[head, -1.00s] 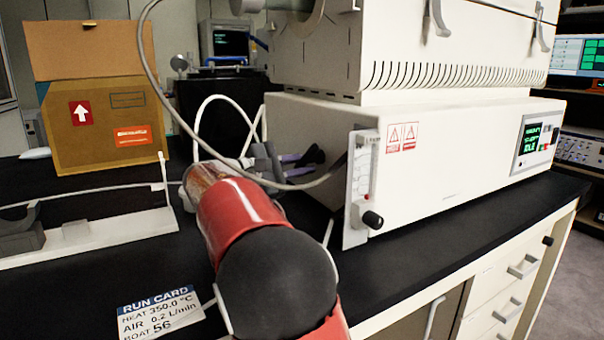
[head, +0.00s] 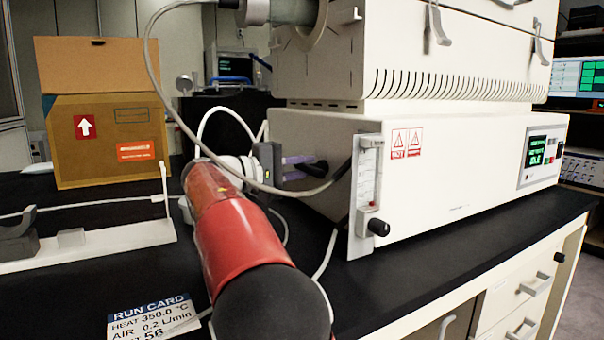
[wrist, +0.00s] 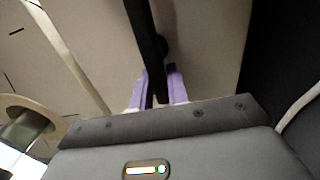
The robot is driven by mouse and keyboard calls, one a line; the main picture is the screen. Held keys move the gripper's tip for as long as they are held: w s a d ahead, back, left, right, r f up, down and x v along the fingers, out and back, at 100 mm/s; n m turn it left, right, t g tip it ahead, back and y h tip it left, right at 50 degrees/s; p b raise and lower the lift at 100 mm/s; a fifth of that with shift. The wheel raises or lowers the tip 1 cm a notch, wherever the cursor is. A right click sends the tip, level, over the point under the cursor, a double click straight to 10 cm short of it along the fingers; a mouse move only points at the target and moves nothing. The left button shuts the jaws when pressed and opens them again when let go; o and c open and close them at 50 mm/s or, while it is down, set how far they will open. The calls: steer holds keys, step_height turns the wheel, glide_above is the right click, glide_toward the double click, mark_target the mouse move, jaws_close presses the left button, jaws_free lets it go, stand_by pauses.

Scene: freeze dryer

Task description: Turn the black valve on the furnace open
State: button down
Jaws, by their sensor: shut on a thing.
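The furnace (head: 440,165) is a large white unit on the bench. Its black valve (head: 317,168) sits on the left side wall and is partly hidden by my fingers. In the wrist view the valve's black handle (wrist: 147,35) is a long bar running down between the purple fingertips. My gripper (head: 297,168) has a dark body and purple fingers, and reaches the side wall from the left. It is shut on the black handle (wrist: 155,90). My red arm covers part of the bench in front.
A flowmeter with a separate black knob (head: 378,227) stands at the furnace's front left corner. A grey hose (head: 200,150) loops over my arm. A cardboard box (head: 105,140), a white rail stand (head: 100,245) and a run card (head: 153,318) are on the left.

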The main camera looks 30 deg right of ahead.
stand_by(0.4)
steer(key=c, duration=1.4)
jaws_free()
steer(key=shift+o, duration=0.2)
steer(key=a, duration=0.8)
steer(key=shift+s+d, duration=0.1)
steer(key=shift+s, duration=0.05)
